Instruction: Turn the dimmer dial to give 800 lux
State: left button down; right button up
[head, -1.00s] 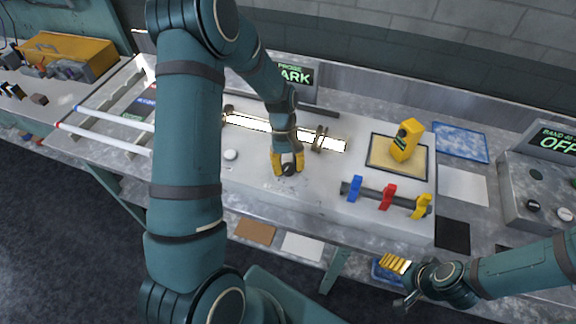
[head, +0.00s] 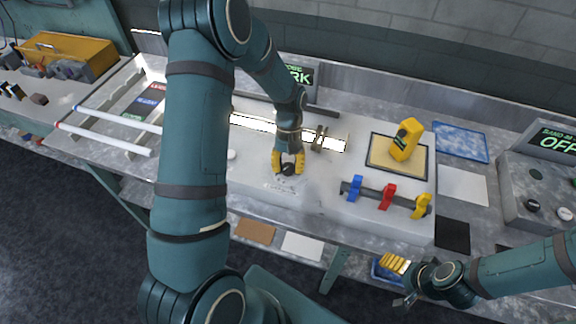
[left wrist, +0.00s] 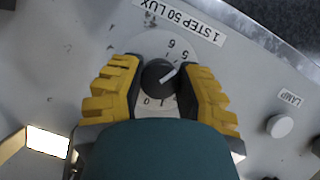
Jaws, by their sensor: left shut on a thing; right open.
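The black dimmer dial (left wrist: 158,75) sits on a light panel under the label "1 STEP 50 LUX" (left wrist: 192,20). My left gripper (left wrist: 160,82) is shut on the dial, one yellow finger on each side. The dial's white pointer line points up and right, below the 5. The 6, 5, 1 and 0 show; the fingers hide other marks. In the head view the dial (head: 288,170) is between the left fingertips. A yellow handheld meter (head: 405,140) stands on a tan pad; its reading is too small to tell. My right gripper (head: 398,280) is open and empty.
A glowing tube (head: 255,123) lies behind my left gripper. The probe display (head: 299,76) is partly hidden by my arm. Blue, red and yellow clips (head: 388,196) stand to the right. A white LAMP button (left wrist: 280,126) is near the dial.

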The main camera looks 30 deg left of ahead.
pick_arm(q)
jog(key=c, duration=0.6)
grip_release()
jog(key=shift+s+f, duration=0.1)
jog(key=v, duration=1.2)
